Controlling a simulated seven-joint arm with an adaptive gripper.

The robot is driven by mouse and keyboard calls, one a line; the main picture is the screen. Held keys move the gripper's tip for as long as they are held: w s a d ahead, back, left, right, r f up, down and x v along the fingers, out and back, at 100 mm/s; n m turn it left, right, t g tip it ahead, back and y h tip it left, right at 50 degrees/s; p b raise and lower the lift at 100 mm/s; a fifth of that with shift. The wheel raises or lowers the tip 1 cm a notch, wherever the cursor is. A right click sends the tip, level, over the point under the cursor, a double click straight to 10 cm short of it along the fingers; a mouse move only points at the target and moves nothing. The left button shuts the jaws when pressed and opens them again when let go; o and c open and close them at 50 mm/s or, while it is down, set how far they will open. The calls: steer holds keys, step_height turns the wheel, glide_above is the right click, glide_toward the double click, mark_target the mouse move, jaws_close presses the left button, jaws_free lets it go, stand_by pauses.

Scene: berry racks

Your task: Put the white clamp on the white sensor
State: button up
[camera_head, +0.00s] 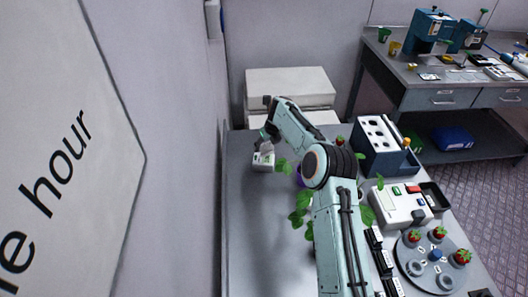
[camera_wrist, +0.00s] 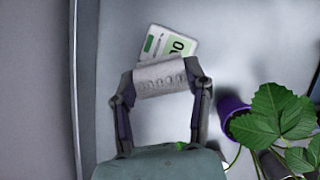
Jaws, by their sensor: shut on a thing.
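My gripper (camera_wrist: 161,84) is shut on the white clamp (camera_wrist: 160,76), a pale block with a row of small round marks, held crosswise between the fingers. The white sensor (camera_wrist: 167,42), a flat white box with a green label and dark digits, lies just beyond the clamp in the wrist view, and the clamp covers its near part. In the head view the sensor (camera_head: 263,162) is at the far left of the table, with my gripper (camera_head: 266,143) right above it. I cannot tell whether the clamp touches the sensor.
A purple pot (camera_wrist: 231,106) with a leafy plant (camera_wrist: 272,114) stands right of my gripper. A blue-sided rack (camera_head: 384,162), a white device with coloured buttons (camera_head: 400,205) and a round grey tray with berries (camera_head: 425,262) are further right. The table (camera_head: 255,220) is bare at left front.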

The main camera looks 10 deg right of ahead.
mark_target(264, 158)
steer(key=shift+w+f, duration=1)
steer(key=shift+f, duration=0.15)
steer(key=shift+w+f, duration=0.1)
steer(key=shift+f, duration=1.5)
steer(key=o, duration=0.8)
steer(key=shift+f, duration=0.1)
